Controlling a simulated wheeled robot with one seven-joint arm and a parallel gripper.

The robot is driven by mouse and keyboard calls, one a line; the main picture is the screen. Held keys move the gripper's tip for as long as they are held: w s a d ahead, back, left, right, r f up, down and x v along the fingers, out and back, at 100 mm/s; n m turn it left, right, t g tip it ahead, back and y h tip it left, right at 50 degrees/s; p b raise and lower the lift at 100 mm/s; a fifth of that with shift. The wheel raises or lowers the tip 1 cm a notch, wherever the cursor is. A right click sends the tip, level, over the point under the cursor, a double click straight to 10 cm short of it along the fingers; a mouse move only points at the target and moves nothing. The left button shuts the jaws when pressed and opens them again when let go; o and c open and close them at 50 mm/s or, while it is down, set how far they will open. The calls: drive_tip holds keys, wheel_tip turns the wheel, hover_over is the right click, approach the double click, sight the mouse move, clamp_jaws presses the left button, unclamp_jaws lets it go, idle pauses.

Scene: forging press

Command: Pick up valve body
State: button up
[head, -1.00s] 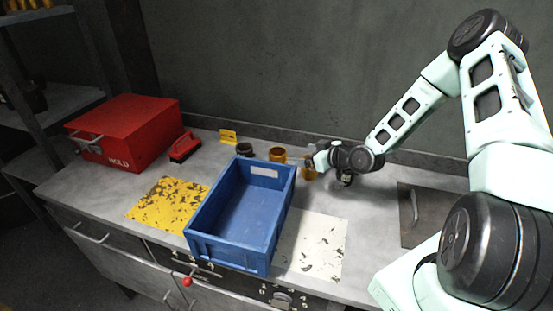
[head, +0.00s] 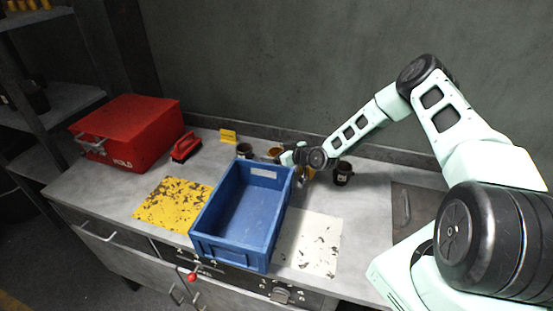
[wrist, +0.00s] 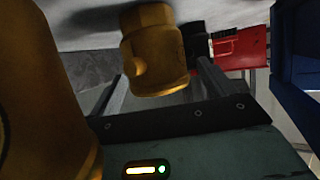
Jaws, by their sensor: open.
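A brass-coloured fitting with a faceted end and a round side boss, which looks like the valve body (wrist: 155,55), shows in the wrist view between and beyond the fingers of my gripper (wrist: 160,88). It also shows in the head view (head: 274,151), behind the blue crate. My gripper (head: 287,158) is open and reaches left towards it, low over the bench. Contact cannot be told. A second brass-coloured piece (wrist: 40,90) looms close at the left of the wrist view. In the head view it is partly hidden by my wrist (head: 309,174).
A dark cup-like part (head: 244,150) stands left of the fitting, another (head: 342,173) right of my wrist. The blue crate (head: 205,212) is just in front. A red box (head: 125,130), red brush (head: 185,147) and yellow sign (head: 228,136) are further left.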

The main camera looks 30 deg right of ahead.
drive_tip(key=shift+w, duration=0.1)
drive_tip(key=c, duration=1.3)
drive_tip(key=shift+c, duration=0.2)
drive_tip(key=shift+r, duration=0.15)
